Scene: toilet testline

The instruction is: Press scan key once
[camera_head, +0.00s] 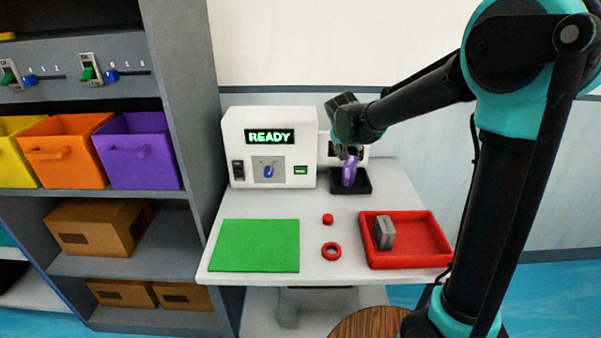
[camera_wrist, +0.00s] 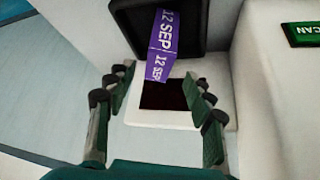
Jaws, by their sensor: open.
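The scan key is a small green key (camera_head: 300,170) on the front of the white machine (camera_head: 240,180), right of the blue knob. In the wrist view it is a green key (camera_wrist: 304,33) at the top right, with its label partly cut off. My gripper (camera_head: 350,151) is to the right of the key, above the black tray. In the wrist view my gripper (camera_wrist: 160,82) is open, its fingers apart and clear of the key.
The machine's display (camera_head: 269,136) reads READY. A green mat (camera_head: 255,246), a red disc (camera_head: 327,219), a red ring (camera_head: 331,251) and a red tray (camera_head: 431,256) holding a grey block (camera_head: 384,233) are on the white table. Shelves with coloured bins stand at left.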

